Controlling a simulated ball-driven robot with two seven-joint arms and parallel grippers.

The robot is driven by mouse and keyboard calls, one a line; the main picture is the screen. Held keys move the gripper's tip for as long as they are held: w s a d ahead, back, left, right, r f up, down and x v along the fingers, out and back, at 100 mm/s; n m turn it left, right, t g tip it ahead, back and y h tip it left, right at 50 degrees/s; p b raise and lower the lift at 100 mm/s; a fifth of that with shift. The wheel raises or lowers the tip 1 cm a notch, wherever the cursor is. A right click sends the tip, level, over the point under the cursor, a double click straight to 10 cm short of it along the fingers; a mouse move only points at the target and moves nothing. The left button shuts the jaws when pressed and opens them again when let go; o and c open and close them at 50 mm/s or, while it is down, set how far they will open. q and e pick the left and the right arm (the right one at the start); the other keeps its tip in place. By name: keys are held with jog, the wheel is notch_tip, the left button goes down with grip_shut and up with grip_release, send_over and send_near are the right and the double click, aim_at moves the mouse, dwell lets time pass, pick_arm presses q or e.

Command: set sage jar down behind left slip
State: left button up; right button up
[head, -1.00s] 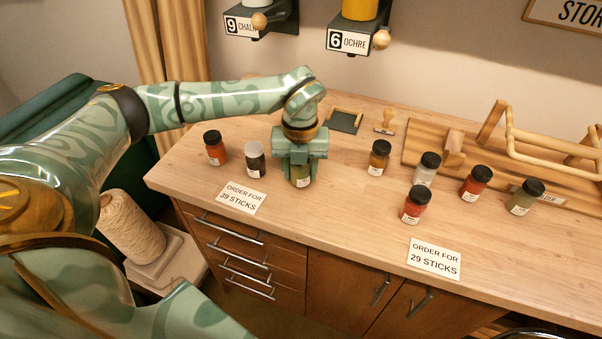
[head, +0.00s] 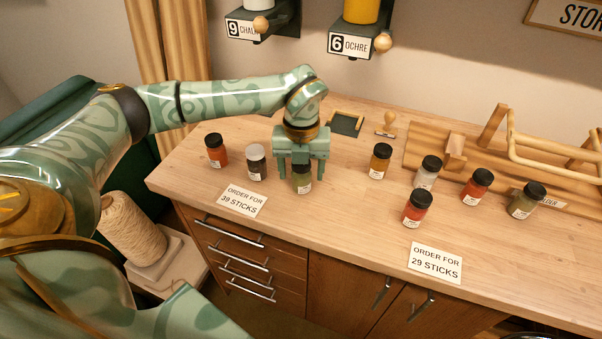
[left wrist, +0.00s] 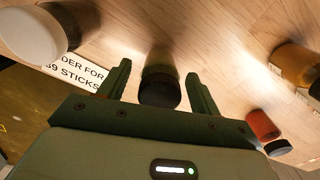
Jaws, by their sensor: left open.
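The sage jar (head: 303,183), green with a dark lid, stands upright on the table at the right end of the row behind the left slip (head: 242,200), which reads "ORDER FOR 39 STICKS". My left gripper (head: 302,176) is open above and around it, one finger on each side. In the left wrist view the jar (left wrist: 160,82) shows between the spread fingers, with gaps on both sides, and part of the slip (left wrist: 80,70) shows to the left. My right gripper is not in view.
A red-orange jar (head: 216,151) and a grey-lidded dark jar (head: 256,163) stand left of the sage jar. An ochre jar (head: 379,162) and several others stand to the right, behind the right slip (head: 435,263). A wooden rack (head: 520,140) is at the back right.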

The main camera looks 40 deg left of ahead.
pick_arm(q)
notch_tip(320, 180, up, 10)
jog(key=shift+r+p, duration=0.1)
jog(key=shift+p, duration=0.9)
